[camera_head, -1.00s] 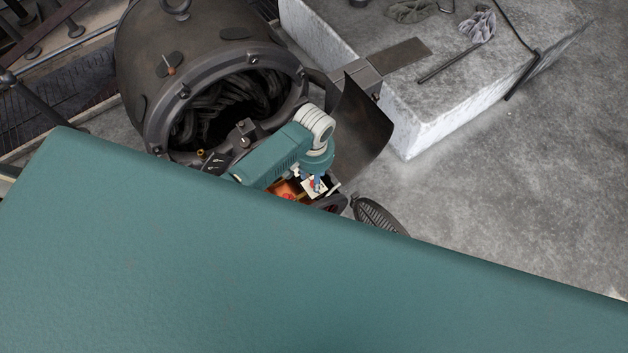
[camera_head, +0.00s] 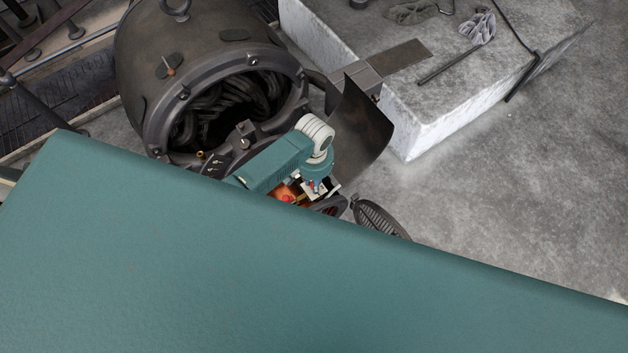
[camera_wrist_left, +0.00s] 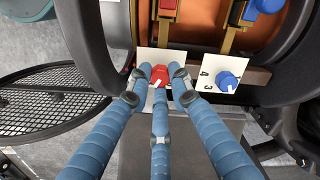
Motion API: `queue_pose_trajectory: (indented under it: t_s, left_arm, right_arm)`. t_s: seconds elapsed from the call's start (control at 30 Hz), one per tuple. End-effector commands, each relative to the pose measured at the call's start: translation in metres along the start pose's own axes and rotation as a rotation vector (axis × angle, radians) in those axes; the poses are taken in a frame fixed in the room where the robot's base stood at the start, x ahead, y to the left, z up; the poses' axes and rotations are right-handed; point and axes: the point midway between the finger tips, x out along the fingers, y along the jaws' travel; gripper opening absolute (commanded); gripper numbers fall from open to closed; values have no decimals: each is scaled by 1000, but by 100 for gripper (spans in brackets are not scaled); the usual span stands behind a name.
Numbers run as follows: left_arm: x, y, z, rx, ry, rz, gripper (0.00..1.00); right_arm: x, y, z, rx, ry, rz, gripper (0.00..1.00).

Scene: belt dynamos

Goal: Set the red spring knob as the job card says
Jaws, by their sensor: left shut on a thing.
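The red spring knob (camera_wrist_left: 160,76) sits against a white dial plate (camera_wrist_left: 149,61) in the left wrist view, with a white pointer mark on its lower part. Blue fingers of my left gripper (camera_wrist_left: 159,82) close around it from both sides and below. They hide most of the dial plate's markings. A blue knob (camera_wrist_left: 228,82) stands to the right on its own white plate, where a 4 and a 3 show. In the head view my left gripper (camera_head: 316,187) is at the machine's open front, small and partly hidden. The job card is not recognisable. My right gripper is not in view.
A big dark dynamo housing (camera_head: 205,70) stands behind my left arm. A curved metal cover (camera_head: 360,130) is to its right. A round mesh cover (camera_wrist_left: 45,100) hangs open left of the knobs. Red and blue handles (camera_wrist_left: 167,8) are above. A concrete block (camera_head: 430,110) lies at right.

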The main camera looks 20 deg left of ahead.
Motion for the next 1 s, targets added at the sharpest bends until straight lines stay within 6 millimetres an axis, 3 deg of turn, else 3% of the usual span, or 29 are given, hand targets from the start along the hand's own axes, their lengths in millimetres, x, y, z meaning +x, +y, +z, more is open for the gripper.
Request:
queue_pose_trajectory:
  t_s: [0.1,0.33,0.37,0.43,0.77,1.0]
  left_arm:
    - [-2,0,2,37,-5,-1,0]
    - [1,0,2,41,-5,-1,0]
    - [1,0,2,41,-5,-1,24]
    - [1,0,2,40,-5,-1,37]
    - [-2,0,1,40,-2,0,39]
    - [-33,0,0,40,2,1,39]
  right_arm:
    - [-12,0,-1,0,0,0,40]
    - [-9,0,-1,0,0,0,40]
    - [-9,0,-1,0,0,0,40]
    - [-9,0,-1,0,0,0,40]
    - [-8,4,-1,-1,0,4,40]
    - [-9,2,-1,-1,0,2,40]
